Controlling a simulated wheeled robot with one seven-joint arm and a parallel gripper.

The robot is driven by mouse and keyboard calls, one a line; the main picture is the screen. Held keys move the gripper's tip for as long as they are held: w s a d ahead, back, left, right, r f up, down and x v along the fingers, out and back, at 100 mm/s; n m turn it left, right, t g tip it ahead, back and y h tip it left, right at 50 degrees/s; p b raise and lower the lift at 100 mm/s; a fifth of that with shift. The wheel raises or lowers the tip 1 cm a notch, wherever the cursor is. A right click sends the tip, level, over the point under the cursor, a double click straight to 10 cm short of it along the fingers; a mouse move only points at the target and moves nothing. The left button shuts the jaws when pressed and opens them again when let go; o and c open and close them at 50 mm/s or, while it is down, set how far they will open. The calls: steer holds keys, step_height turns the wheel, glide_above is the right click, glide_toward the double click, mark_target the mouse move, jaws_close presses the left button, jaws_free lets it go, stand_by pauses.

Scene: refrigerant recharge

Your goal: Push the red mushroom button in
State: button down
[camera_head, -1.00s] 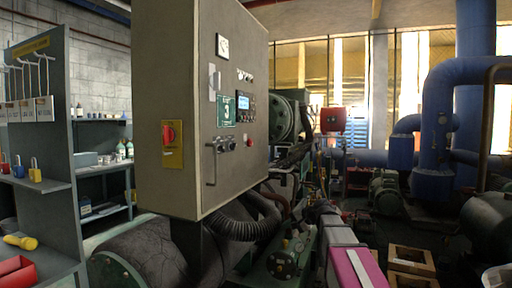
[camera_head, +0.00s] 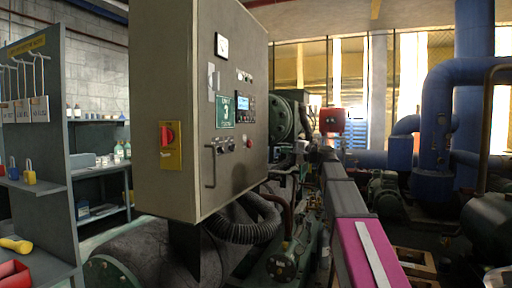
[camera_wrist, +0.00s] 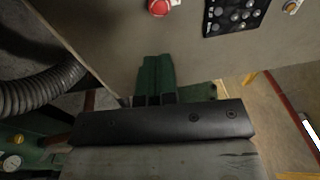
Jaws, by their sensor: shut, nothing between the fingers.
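The red mushroom button (camera_head: 249,143) is a small red knob on the control face of the grey-beige cabinet (camera_head: 158,60), to the right of the green number 3 sign. In the wrist view the red button (camera_wrist: 160,8) is at the top edge, partly cut off, beside a dark keypad panel (camera_wrist: 236,15). My gripper (camera_wrist: 156,60) shows in the wrist view as two dark green fingers, shut and empty. Its tips are below the button in that picture and apart from it. Whether the tips touch the panel cannot be told. In the head view the fingertips are not clear.
A red switch on a yellow plate (camera_head: 170,145) is on the cabinet's side. A metal handle (camera_head: 210,165) stands out from its control face. A ribbed black hose (camera_wrist: 35,92) runs below the cabinet. Machinery and blue pipes (camera_head: 430,130) fill the right. Shelves (camera_head: 35,130) stand left.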

mark_target(251, 144)
steer(key=x, duration=1.4)
